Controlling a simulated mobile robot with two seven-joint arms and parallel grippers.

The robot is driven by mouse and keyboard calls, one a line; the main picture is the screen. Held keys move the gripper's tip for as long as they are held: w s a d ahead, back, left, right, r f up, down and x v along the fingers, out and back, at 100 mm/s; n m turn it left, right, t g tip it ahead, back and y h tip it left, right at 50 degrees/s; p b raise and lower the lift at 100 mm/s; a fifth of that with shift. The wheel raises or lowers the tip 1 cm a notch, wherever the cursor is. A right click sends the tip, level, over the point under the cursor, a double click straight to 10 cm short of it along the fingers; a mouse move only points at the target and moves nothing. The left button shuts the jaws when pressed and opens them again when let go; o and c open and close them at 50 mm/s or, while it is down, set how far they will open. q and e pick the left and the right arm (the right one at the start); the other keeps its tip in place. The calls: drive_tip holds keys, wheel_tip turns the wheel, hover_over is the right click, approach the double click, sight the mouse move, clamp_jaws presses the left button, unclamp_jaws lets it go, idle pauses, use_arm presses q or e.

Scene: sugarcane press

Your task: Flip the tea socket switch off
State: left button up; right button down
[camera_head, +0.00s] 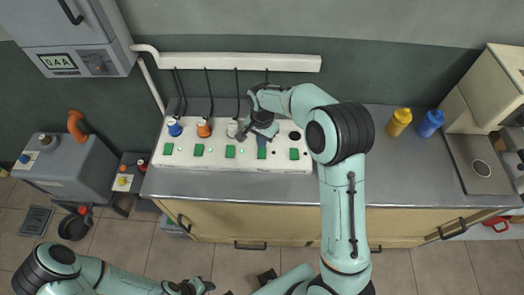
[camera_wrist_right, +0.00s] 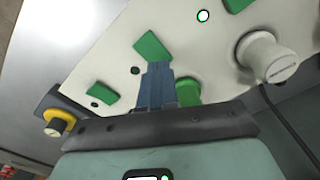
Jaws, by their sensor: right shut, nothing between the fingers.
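A white socket strip (camera_head: 240,163) lies on the counter with a row of green switches. Blue (camera_head: 174,127), orange (camera_head: 204,128) and white (camera_head: 233,129) plugs sit in it; I cannot read which is tea. My right gripper (camera_head: 262,141) is over the strip, right of the white plug, by a green switch (camera_head: 262,154). In the right wrist view its fingers (camera_wrist_right: 157,70) are together and empty, between one green switch (camera_wrist_right: 152,48) and another (camera_wrist_right: 188,92). Contact is unclear. The white plug also shows there (camera_wrist_right: 268,62). My left gripper (camera_head: 188,287) is at the bottom edge, partly cut off.
Cords rise from the plugs to a white wall rail (camera_head: 240,62). Yellow (camera_head: 399,122) and blue (camera_head: 430,123) bottles stand on the counter at right, near a cream machine (camera_head: 470,105). A grey box (camera_head: 70,170) stands at left.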

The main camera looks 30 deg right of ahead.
use_arm(q)
drive_tip(key=shift+s+f+b, duration=0.4)
drive_tip(key=shift+f, duration=0.15)
use_arm(e)
drive_tip(key=shift+f, duration=1)
drive_tip(key=shift+s, duration=0.1)
drive_tip(key=shift+r+p, duration=1.6)
drive_tip(key=shift+r, duration=1.95)
use_arm(q)
drive_tip(key=w+r, duration=0.1)
drive_tip(key=r, duration=0.1)
drive_tip(key=w+r, duration=0.2)
drive_tip(key=shift+w+r, duration=0.1)
drive_tip(key=shift+w, duration=0.2)
drive_tip(key=shift+s, duration=0.1)
drive_tip(key=shift+s, duration=0.1)
use_arm(e)
drive_tip(key=shift+f, duration=0.1)
